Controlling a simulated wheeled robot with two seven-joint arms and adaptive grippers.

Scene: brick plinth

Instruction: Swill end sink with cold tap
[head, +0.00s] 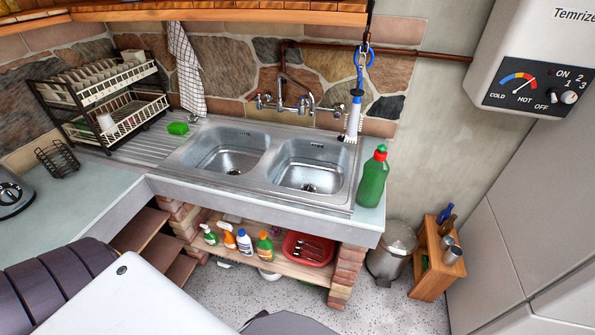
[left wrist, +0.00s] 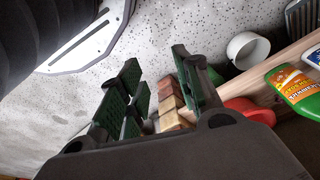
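The steel double sink has a left bowl (head: 222,155) and a right end bowl (head: 310,165), both with no standing water visible. A wall-mounted tap set (head: 285,100) with red-marked handles stands behind the bowls; which handle is cold is too small to tell. A blue and white brush-like spray head (head: 354,115) hangs at the back right of the end bowl. My left gripper (left wrist: 157,65) shows in the left wrist view with fingers apart and nothing between them, low by the shelf under the counter. It is not visible in the head view. My right gripper is not in view.
A green bottle (head: 373,177) stands right of the end bowl. A green sponge (head: 178,128) and a dish rack (head: 105,100) are left. Below, a shelf holds several bottles (head: 244,242) and a red basin (head: 307,249). A bin (head: 391,250) stands on the floor at right.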

